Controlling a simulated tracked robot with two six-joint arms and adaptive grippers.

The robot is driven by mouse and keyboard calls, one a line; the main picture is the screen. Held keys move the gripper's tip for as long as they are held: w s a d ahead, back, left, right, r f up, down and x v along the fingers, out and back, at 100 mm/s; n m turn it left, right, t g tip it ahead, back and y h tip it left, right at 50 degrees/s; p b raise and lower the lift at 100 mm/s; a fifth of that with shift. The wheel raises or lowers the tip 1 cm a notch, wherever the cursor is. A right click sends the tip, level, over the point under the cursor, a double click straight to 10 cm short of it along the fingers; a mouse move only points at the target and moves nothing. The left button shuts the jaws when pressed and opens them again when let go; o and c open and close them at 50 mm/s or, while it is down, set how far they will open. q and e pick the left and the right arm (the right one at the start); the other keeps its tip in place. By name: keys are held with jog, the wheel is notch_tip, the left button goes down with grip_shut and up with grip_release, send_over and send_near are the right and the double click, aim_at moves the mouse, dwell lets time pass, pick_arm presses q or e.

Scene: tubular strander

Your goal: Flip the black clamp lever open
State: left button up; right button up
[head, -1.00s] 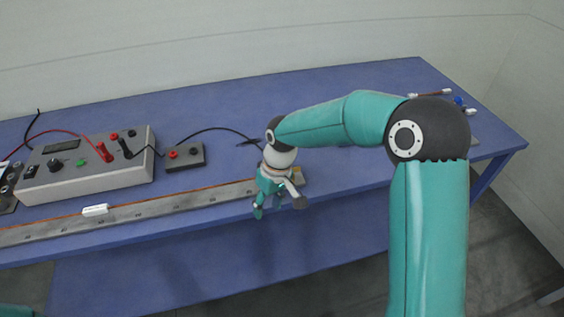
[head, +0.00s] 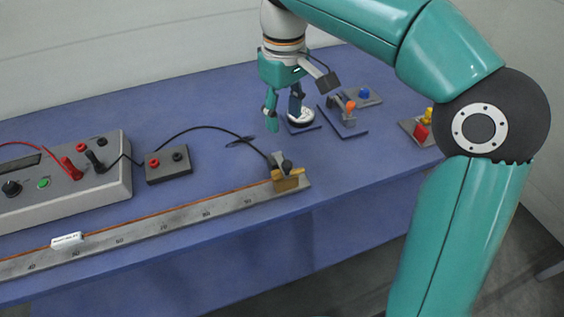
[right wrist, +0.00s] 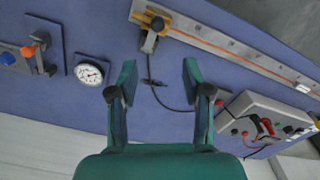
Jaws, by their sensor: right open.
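The black clamp lever (head: 287,166) is a small dark knobbed piece on a brass and grey clamp (head: 290,181) at the right end of the long ruled bar (head: 180,221). In the right wrist view the lever (right wrist: 157,24) shows at the top, on the clamp. Whether it is flipped up or down is hard to tell at this size. My right gripper (head: 298,102) is open and empty, above the back of the table, behind and apart from the clamp. In the right wrist view its two fingers (right wrist: 158,82) stand wide apart. My left gripper is not in view.
A dial gauge (right wrist: 90,72) stands near my right gripper. Beside it are a lever fixture with an orange tip (head: 350,106) and a blue knob (head: 363,93). A meter box (head: 75,185) and a small terminal block (head: 167,163) stand left. A black cable reaches the clamp.

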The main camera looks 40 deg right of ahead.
aim_at(286, 161)
jog(key=f, duration=0.9)
jog(key=f+b, duration=0.1)
jog(key=f, duration=0.4)
jog(key=shift+s+d+f, duration=0.1)
jog(key=shift+d+f, duration=0.15)
jog(key=shift+f, duration=0.1)
jog(key=shift+c, duration=0.2)
grip_shut()
